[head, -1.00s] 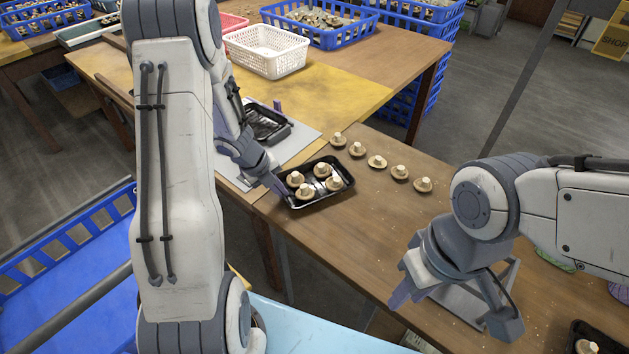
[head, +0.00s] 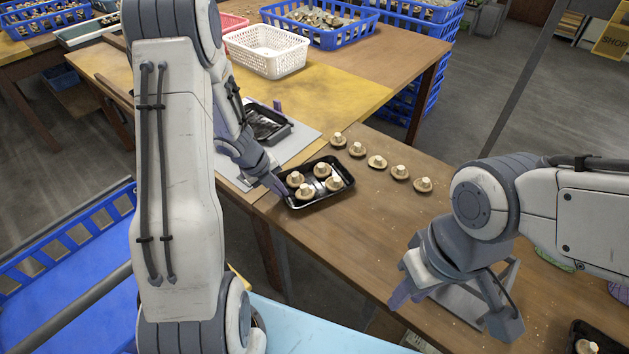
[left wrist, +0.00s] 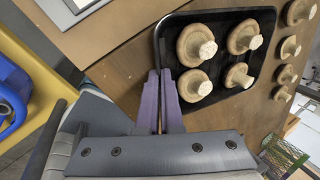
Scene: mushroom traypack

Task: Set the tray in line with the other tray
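A black tray (head: 318,203) with several mushrooms lies on the brown table, next to its left edge, turned at an angle. It also shows in the left wrist view (left wrist: 215,112). My left gripper (head: 279,188) is at the tray's near left corner. In the left wrist view its purple fingers (left wrist: 160,78) are close together with the rim between them. Another black tray (head: 288,131), seemingly empty, lies on a pale board behind, partly hidden by my left arm. A third black tray (head: 578,336) with mushrooms is cut off at bottom right. My right gripper (head: 455,308) is apart and looks open and empty.
A row of several mushrooms (head: 377,162) lies behind and right of the held tray. A grey metal stand (head: 465,303) is by my right gripper. A white basket (head: 265,60) and blue crates (head: 330,35) stand behind. The table between tray and right gripper is clear.

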